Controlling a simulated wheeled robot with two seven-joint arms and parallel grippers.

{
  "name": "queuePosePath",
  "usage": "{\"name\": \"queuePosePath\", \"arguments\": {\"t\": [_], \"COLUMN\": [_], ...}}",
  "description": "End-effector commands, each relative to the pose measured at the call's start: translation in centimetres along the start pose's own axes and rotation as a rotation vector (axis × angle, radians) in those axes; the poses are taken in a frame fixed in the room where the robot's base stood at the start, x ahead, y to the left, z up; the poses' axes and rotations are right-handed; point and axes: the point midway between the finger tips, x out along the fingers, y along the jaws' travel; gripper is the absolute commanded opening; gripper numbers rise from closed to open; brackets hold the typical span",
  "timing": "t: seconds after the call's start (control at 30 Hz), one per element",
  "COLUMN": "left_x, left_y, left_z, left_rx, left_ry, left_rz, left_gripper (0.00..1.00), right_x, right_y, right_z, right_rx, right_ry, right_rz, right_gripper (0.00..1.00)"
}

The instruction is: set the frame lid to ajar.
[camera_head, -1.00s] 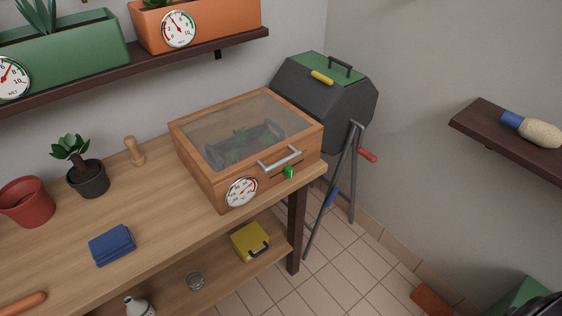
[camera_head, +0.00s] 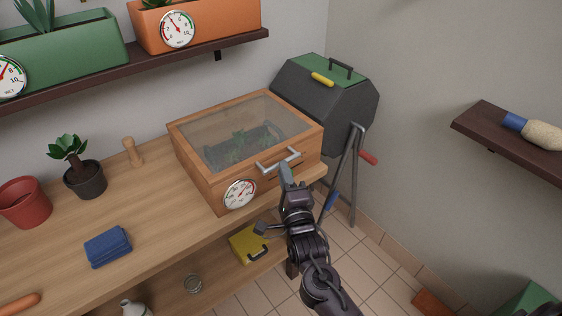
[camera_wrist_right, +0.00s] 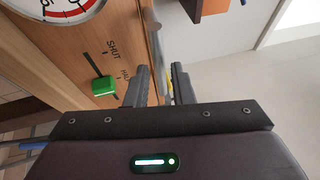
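The frame is a wooden box (camera_head: 207,184) on the bench, and its glazed lid (camera_head: 215,128) lies down on it. A silver bar handle (camera_head: 279,161) is on the lid's front edge. My right gripper (camera_head: 286,172) is at the front of the box, right at the handle. In the right wrist view its two fingers (camera_wrist_right: 160,72) stand apart, with part of the handle (camera_wrist_right: 161,50) showing in the gap beyond the tips. A green slider (camera_wrist_right: 104,87) sits on the front panel beside printed words, one reading SHUT. My left gripper is not in view.
A round dial (camera_head: 239,194) is on the box front. A dark grill (camera_head: 325,105) stands close to the right of the box. A blue cloth (camera_head: 108,247) and a potted plant (camera_head: 86,178) are on the bench to the left. A yellow box (camera_head: 246,243) is on the lower shelf.

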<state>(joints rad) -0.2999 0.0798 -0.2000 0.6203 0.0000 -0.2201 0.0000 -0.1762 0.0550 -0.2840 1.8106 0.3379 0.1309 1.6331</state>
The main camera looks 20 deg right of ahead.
Motion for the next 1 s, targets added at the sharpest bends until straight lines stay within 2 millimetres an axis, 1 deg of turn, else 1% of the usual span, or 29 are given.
{"name": "queuePosePath", "arguments": {"t": [0.03,0.2,0.33,0.57,0.63,0.73,0.77,1.0], "left_x": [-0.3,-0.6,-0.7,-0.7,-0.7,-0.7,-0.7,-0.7], "left_y": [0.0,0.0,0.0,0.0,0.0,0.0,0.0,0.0], "left_z": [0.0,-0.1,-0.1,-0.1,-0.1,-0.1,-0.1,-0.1], "left_rx": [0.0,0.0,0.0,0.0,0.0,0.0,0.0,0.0], "left_ry": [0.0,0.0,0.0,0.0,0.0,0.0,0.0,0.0], "left_rz": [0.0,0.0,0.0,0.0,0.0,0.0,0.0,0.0], "left_gripper": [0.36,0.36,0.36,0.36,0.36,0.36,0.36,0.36], "right_x": [0.9,3.0,3.6,3.6,3.6,3.6,3.6,3.6], "right_y": [-0.2,-0.1,0.0,0.1,0.1,0.1,0.1,0.1], "right_z": [0.0,0.0,0.0,0.0,0.0,0.0,0.0,0.0], "right_rx": [-0.001,-0.003,-0.002,-0.002,-0.002,-0.002,-0.002,-0.002], "right_ry": [0.0,-0.001,0.0,0.0,0.0,0.0,0.0,0.0], "right_rz": [-0.001,0.001,0.002,0.003,0.003,0.003,0.003,0.003], "right_gripper": [0.21,0.21,0.21,0.21,0.15,0.02,0.0,0.0]}}
